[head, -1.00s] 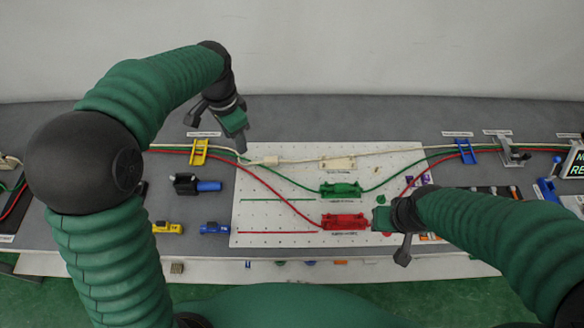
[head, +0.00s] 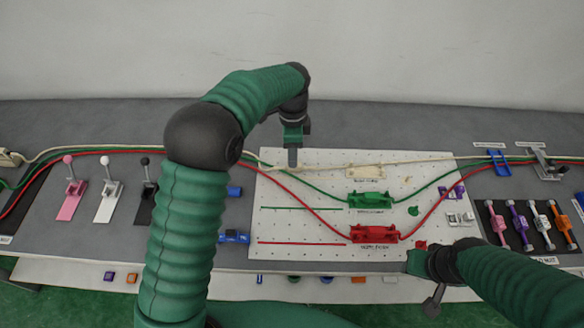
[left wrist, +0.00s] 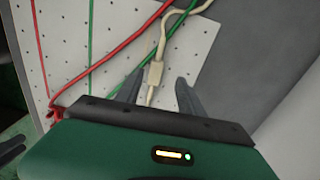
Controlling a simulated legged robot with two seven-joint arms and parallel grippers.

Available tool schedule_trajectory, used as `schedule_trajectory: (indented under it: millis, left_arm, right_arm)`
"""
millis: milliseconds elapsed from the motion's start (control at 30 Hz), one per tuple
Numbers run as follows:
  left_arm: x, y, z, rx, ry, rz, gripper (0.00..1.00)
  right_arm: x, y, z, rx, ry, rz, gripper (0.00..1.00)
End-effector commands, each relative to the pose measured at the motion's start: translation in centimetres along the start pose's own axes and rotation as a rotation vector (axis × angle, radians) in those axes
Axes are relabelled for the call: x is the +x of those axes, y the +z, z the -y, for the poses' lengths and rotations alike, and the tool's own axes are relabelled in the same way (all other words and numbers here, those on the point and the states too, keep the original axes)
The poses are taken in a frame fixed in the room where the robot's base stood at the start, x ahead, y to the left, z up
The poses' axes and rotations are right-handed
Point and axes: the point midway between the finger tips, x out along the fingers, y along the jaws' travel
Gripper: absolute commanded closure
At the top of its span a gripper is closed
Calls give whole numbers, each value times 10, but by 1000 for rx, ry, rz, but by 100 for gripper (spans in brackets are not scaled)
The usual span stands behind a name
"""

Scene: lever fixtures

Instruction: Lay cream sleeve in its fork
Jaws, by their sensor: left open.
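The cream sleeve (left wrist: 156,74) is a small pale block on the cream cable; in the left wrist view it lies between the two open fingers of my left gripper (left wrist: 158,92). I cannot tell whether they touch it. In the head view my left gripper (head: 292,157) points down over the board's upper left and hides the sleeve. The cream fork (head: 365,172) stands empty on the board to the right of that gripper. My right gripper (head: 416,258) is by the board's lower right corner; its jaw state is unclear.
The green sleeve (head: 368,200) and red sleeve (head: 374,233) sit in holders below the cream fork. Green and red cables slope across the white pegboard (head: 300,225). A blue clip (head: 498,162) and grey lever clamp (head: 541,165) stand right. Lever fixtures (head: 105,202) stand left.

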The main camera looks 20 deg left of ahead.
Motion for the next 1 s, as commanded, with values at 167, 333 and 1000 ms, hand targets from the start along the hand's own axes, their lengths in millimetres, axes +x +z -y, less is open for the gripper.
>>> schedule_trajectory:
  millis: [167,333,1000]
  left_arm:
    - [35,0,-5,2,4,3,55]
    - [46,2,-4,1,0,1,55]
    - [46,2,-4,1,0,0,100]
  right_arm:
    - [7,2,0,0,0,0,64]
    - [7,2,0,1,0,0,64]
    - [7,2,0,1,0,0,64]
